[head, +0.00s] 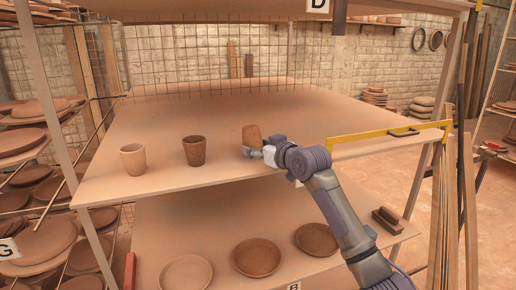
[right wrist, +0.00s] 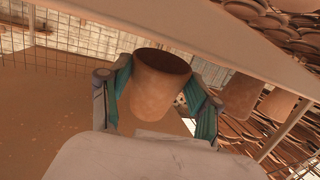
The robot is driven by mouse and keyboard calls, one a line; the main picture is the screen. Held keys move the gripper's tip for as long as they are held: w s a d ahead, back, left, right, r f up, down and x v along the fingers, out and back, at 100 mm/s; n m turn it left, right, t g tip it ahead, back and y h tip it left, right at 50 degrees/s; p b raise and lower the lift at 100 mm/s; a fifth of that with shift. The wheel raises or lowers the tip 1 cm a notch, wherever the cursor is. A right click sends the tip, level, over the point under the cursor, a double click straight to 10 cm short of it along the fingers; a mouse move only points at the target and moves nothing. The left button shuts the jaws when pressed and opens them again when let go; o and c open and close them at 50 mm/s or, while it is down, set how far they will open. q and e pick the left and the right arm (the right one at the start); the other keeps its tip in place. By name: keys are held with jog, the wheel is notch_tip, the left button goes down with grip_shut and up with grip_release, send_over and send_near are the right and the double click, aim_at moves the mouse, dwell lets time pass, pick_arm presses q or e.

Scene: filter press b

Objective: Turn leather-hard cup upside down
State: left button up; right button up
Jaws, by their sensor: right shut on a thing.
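My right gripper (head: 256,151) is shut on a brown clay cup (head: 251,136) above the front part of the upper shelf board (head: 285,110). In the head view this cup leans slightly and no opening shows on its top; its lower end is partly hidden by the gripper. The right wrist view shows the same cup (right wrist: 158,88) between the two fingers (right wrist: 155,105), its dark mouth at the picture's top. I cannot tell whether it touches the board. A dark cup (head: 194,151) and a paler cup (head: 133,160) stand mouth up to its left. My left gripper is not in view.
A yellow bar (head: 385,133) runs along the board's right front edge. The lower shelf (head: 210,235) holds several round dishes (head: 256,257) and some small dark blocks (head: 387,220). Wire mesh (head: 210,60) rises at the back. The board behind the cups is clear.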

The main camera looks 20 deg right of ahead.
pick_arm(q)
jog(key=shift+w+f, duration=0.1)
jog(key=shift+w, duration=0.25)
pick_arm(e)
jog(key=shift+f, duration=0.3)
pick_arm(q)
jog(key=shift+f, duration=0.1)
pick_arm(e)
jog(key=shift+f, duration=0.25)
jog(key=o, duration=1.3)
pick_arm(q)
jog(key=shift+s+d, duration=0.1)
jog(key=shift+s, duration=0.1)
